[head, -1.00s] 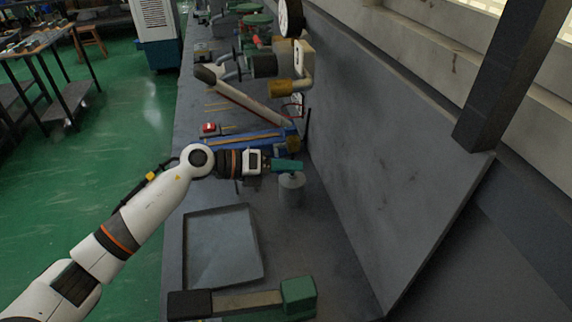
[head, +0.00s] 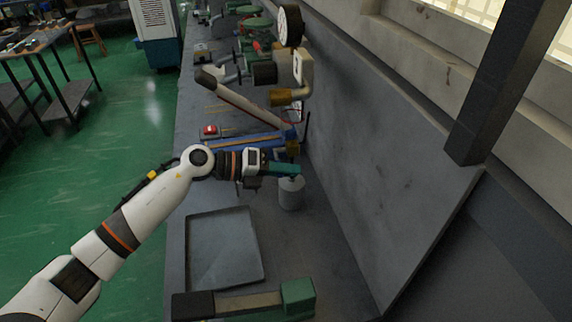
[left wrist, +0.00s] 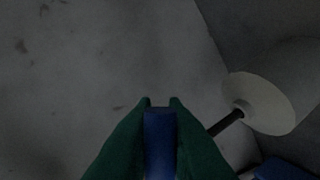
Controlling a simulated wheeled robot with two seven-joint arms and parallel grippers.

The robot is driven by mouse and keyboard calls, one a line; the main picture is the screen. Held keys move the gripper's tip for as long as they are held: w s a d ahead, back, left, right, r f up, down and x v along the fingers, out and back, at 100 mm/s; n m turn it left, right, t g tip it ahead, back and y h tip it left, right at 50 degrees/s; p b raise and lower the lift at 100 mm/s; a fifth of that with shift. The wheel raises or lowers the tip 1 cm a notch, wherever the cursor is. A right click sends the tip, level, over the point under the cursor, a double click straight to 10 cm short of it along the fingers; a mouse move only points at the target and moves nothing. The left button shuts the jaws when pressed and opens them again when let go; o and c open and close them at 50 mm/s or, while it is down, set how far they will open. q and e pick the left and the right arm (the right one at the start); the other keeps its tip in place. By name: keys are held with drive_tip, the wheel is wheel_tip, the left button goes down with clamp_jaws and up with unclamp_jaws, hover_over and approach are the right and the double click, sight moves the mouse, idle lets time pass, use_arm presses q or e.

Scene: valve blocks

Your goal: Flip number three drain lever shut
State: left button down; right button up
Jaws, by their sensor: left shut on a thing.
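My left gripper (head: 284,169) has green fingers and reaches across the bench at the middle of the head view. In the left wrist view its fingers (left wrist: 159,125) are shut on a narrow blue bar (left wrist: 160,145), which looks like a lever handle. I cannot read a number on it, and the fingers hide its sides. A grey cylinder (head: 291,195) stands just below and beside the fingertips in the head view. In the left wrist view a pale round disc (left wrist: 262,104) with a dark rod (left wrist: 226,122) lies right of the fingers. My right gripper is not in view.
A blue block (head: 237,144) lies just behind the gripper, near a pipe assembly with a round gauge (head: 290,27). A shallow grey tray (head: 222,272) and a green-ended bar (head: 297,296) lie nearer. A sloping grey panel (head: 375,170) bounds the right side.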

use_arm(q)
drive_tip(key=shift+s+d+r+n+g+h+p, duration=0.15)
drive_tip(key=shift+r+n+g+p, duration=0.2)
drive_tip(key=shift+n+p, duration=0.3)
drive_tip(key=shift+s+a+r+n+g+h+p, duration=0.1)
drive_tip(key=shift+r+n+g+h+p, duration=0.1)
drive_tip(key=shift+r+n+p, duration=0.5)
drive_tip(key=shift+s+d+r+n+g+h+p, duration=0.15)
drive_tip(key=shift+r+n+g+p, duration=0.15)
drive_tip(key=shift+n, duration=0.65)
drive_tip(key=shift+a+f, duration=0.1)
drive_tip(key=c, duration=1.5)
unclamp_jaws()
drive_tip(key=shift+o, duration=0.2)
